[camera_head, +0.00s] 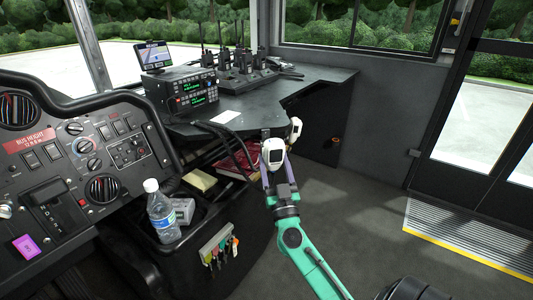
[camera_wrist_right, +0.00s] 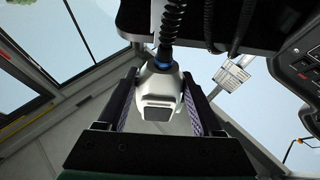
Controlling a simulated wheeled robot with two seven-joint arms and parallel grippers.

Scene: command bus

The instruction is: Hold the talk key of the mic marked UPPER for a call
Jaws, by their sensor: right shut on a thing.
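My right gripper (camera_head: 280,166) reaches up to the front edge of the desk. In the right wrist view it (camera_wrist_right: 157,105) is shut on a pale hand mic (camera_wrist_right: 160,90), with one finger on each side. This mic has a dark square face, a blue collar and a black coiled cord running up. In the head view a white mic (camera_head: 272,152) shows at the fingers, and a second white piece (camera_head: 295,130) shows just behind to the right. I cannot read an UPPER marking or tell whether the talk key is pressed. My left gripper is out of view.
The desk (camera_head: 335,78) carries stacked radios (camera_head: 190,90), a small screen (camera_head: 153,55) and several handheld radios (camera_head: 240,68). Black cords (camera_head: 232,140) hang over its edge. A water bottle (camera_head: 160,212) stands by the dashboard (camera_head: 75,150). The floor (camera_head: 355,205) to the right is clear.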

